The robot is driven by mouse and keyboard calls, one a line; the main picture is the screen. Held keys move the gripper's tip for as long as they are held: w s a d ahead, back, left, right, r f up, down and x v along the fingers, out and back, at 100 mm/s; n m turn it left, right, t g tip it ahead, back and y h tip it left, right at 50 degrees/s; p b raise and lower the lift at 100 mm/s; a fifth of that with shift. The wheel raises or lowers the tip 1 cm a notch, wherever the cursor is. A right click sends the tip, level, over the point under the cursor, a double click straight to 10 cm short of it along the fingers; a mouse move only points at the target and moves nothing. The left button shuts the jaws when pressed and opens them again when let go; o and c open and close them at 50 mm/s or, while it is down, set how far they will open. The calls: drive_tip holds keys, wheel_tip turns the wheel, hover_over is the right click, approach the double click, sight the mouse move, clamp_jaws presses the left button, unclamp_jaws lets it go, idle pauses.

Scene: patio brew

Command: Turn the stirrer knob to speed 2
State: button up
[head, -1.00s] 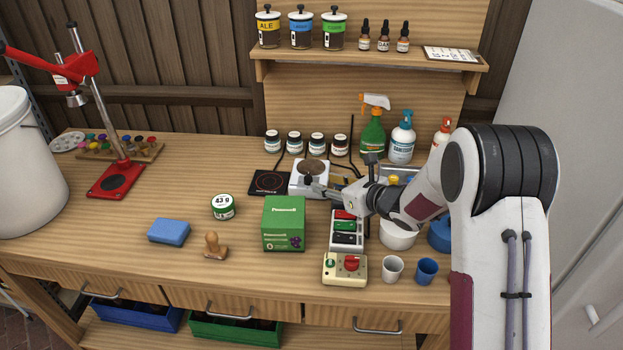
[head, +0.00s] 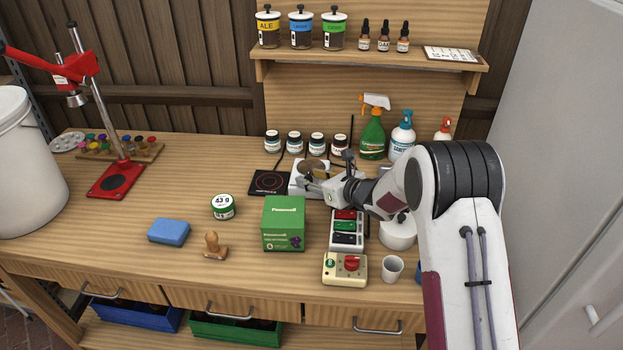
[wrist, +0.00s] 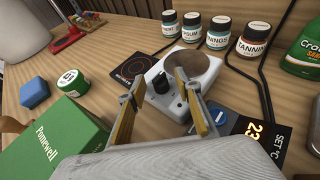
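The stirrer (head: 297,190) is a white box with a round brownish top plate (wrist: 196,66), standing on the bench near the back. In the wrist view its black knob (wrist: 161,84) is on the near left of the body, with a second, dark round part beside it nearer the right finger. My gripper (wrist: 164,80) is open, with one finger on each side of the knob in the picture. I cannot tell whether either finger touches it.
A black hot plate (head: 269,183) lies left of the stirrer. A display with a blue knob (wrist: 222,117) is close by on the right. Several small jars (head: 294,142) stand behind. A green box (head: 284,224) and a switched power strip (head: 346,236) are in front.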

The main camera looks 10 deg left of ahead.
drive_tip(key=shift+w+a, duration=0.1)
clamp_jaws()
drive_tip(key=shift+a+r+m+t+h, duration=0.1)
drive_tip(key=shift+a+m+t+h, duration=0.05)
drive_tip(key=shift+m+t+h, duration=0.35)
drive_tip(key=shift+a+r+m+t+h, duration=0.1)
drive_tip(key=shift+m+t+h, duration=0.3)
drive_tip(key=shift+m+h, duration=0.6)
drive_tip(key=shift+m, duration=0.1)
idle(0.4)
unclamp_jaws()
drive_tip(key=shift+f, duration=0.15)
drive_tip(key=shift+d, duration=0.1)
